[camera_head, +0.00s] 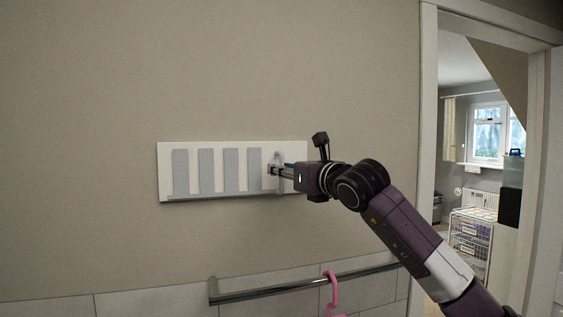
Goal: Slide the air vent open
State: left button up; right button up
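The air vent (233,196) is a white rectangular plate on the beige wall, with several grey vertical slats or slots across it. A pale handle or knob (278,156) stands at its right end, partly hidden by my gripper. My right gripper (272,170) comes in from the right and its fingertips are at this handle. Whether the fingers are closed on the handle is too small to tell. My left gripper is not in view.
A dark metal rail (270,292) runs along the wall below the vent, with a pink hook (331,288) hanging on it. A white door frame (428,120) stands at the right, with a room beyond holding a wire drawer unit (468,238). The wall left of the vent is clear.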

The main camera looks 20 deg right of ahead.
jog(key=shift+w+a, duration=0.1)
jog(key=shift+w, duration=0.25)
grip_shut()
